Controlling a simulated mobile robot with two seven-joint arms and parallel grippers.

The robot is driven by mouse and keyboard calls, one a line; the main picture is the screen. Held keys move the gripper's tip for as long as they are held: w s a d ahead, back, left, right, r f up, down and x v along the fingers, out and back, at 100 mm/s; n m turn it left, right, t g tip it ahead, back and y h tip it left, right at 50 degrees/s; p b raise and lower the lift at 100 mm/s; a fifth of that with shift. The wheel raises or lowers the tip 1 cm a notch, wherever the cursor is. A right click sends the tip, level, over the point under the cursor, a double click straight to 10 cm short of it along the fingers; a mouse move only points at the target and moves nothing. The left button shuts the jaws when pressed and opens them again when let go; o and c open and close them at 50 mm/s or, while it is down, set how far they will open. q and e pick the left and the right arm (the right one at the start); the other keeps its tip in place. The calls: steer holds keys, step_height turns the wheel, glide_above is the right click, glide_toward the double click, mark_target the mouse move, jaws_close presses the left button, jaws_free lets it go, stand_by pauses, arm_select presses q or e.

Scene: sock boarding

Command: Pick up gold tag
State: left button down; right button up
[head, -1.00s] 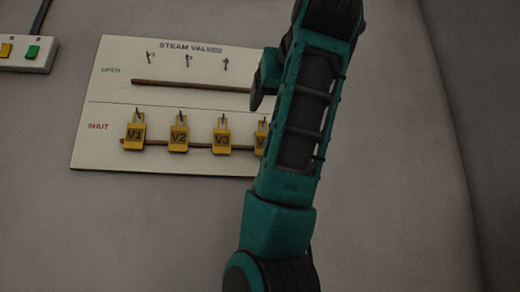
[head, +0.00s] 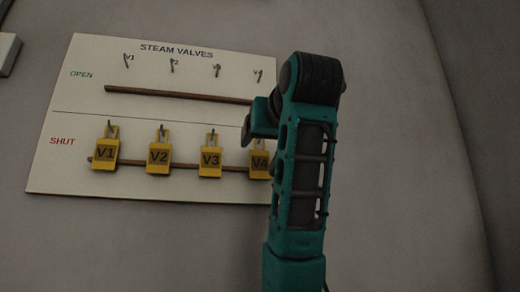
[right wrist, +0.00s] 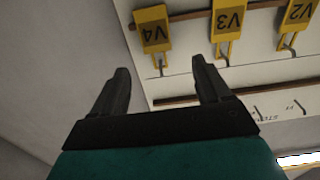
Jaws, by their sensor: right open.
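Several gold tags hang on hooks in the SHUT row of a white board: V1 (head: 105,153), V2 (head: 158,157), V3 (head: 210,160) and V4 (head: 260,163). My right arm partly covers V4 at its right edge in the head view. In the right wrist view, my right gripper (right wrist: 160,75) is open and empty. Its two dark fingers are apart, with V4 (right wrist: 152,30) beyond the gap between their tips. V3 (right wrist: 228,20) and V2 (right wrist: 299,12) are farther right there, upside down. My left gripper is not in view.
The "STEAM VALVES" board (head: 60,110) has an upper OPEN row of empty hooks above a wooden strip (head: 180,95). A lower strip (head: 130,162) runs behind the tags. Bare grey wall lies right of my arm. A pale box (head: 8,52) is cut off at the left edge.

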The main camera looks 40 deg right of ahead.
mark_target(260, 153)
steer(key=p+x, duration=0.1)
steer(key=x, duration=0.5)
steer(key=shift+w+d+f, duration=0.1)
steer(key=shift+w+d, duration=0.15)
steer(key=shift+d, duration=0.15)
steer(key=shift+w, duration=0.15)
steer(key=shift+c, duration=0.3)
steer(key=c, duration=1.1)
steer(key=shift+o, duration=0.2)
